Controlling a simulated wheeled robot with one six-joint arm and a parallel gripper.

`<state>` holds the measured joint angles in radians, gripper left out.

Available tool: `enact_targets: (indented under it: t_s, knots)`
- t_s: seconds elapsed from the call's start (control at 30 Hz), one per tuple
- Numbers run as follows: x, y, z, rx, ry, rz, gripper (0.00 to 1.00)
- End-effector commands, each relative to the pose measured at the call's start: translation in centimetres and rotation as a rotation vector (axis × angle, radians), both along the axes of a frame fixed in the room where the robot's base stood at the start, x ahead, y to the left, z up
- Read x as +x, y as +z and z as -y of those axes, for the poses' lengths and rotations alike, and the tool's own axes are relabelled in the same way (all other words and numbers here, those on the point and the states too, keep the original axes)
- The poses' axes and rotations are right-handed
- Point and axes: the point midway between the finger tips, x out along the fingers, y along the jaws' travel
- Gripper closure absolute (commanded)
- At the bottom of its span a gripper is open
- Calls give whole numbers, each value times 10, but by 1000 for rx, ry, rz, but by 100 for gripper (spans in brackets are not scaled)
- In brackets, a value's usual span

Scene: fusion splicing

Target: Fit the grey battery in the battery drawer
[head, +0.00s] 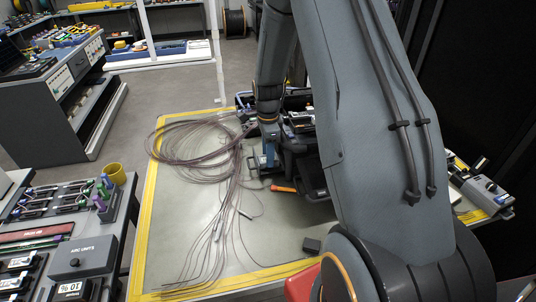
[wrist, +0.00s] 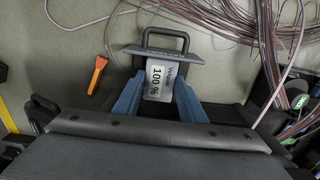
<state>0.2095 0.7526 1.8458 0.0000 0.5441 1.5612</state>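The grey battery (wrist: 159,82), with a pale label reading "100 %", sits between the two blue fingers of my gripper (wrist: 160,88) in the wrist view. The fingers look closed against its sides. The battery drawer (wrist: 165,52) shows as a dark front plate with a loop handle, just beyond the battery's far end. The battery appears at or in the drawer, but its underside is hidden, so I cannot tell how deep it sits. In the head view my gripper (head: 268,157) points down beside the dark splicer (head: 304,150), which my arm partly covers.
An orange-handled tool (wrist: 97,75) lies on the mat near the drawer. Loops of thin cable (head: 195,140) spread over the mat's left side. A small dark grey block (head: 311,245) lies near the front edge.

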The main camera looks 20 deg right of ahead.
Motion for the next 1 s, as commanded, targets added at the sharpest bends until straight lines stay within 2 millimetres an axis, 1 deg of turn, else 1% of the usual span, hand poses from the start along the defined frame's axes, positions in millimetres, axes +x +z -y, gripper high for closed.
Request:
enact_targets:
  t_s: [0.03,0.13,0.47,0.57,0.9,1.0]
  knots:
    - [1,0,0,0,0,1,58]
    - [0,0,0,0,0,1,41]
    - [0,2,0,0,0,1,41]
    - [1,10,0,-1,0,4,41]
    - [2,59,0,-1,0,5,41]
    - [1,69,0,-1,0,3,41]
